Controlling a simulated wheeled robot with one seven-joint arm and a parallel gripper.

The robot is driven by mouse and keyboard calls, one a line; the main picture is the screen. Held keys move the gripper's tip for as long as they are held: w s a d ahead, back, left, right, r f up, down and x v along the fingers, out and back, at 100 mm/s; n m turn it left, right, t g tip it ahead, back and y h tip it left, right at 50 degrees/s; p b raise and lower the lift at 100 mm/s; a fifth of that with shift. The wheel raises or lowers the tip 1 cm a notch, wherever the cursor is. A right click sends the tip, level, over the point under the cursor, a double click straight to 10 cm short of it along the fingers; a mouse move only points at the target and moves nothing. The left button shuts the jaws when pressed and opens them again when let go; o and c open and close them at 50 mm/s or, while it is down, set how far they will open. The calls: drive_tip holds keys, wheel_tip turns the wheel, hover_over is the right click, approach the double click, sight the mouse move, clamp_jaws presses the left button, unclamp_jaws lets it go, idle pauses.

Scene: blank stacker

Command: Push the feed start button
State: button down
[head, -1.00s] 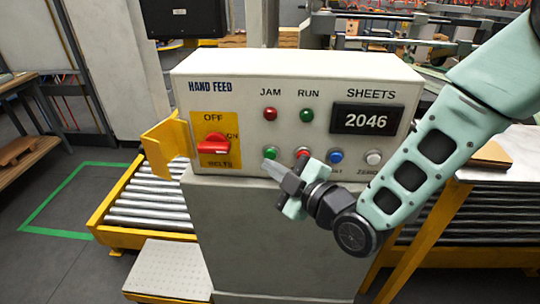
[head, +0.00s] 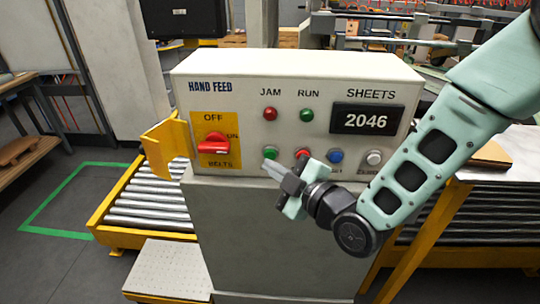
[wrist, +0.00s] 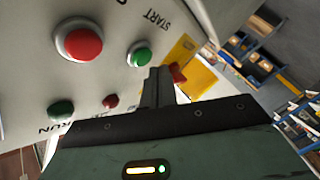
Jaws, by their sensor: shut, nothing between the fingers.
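The green feed start button (head: 270,152) is on the lower row of the panel, at the left of that row. In the wrist view the green button (wrist: 139,54) sits beside the word START. My gripper (head: 267,164) is shut and empty, with its fingertips just below and in front of the button in the head view. In the wrist view the closed fingertips (wrist: 160,72) lie close to the button's edge. I cannot tell whether they touch it. The button's lower part and its label are partly hidden by my gripper in the head view.
A red button (head: 302,153), a blue button (head: 336,156) and a white button (head: 374,158) continue the row to the right. A red rotary switch (head: 213,144) on a yellow plate and a yellow guard (head: 165,146) are at left. The display (head: 367,119) reads 2046.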

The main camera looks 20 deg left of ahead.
drive_tip(key=shift+w, duration=0.15)
idle(0.3)
drive_tip(key=shift+w+a+b, duration=0.1)
drive_tip(key=shift+w+b, duration=0.2)
drive_tip(key=shift+b, duration=0.1)
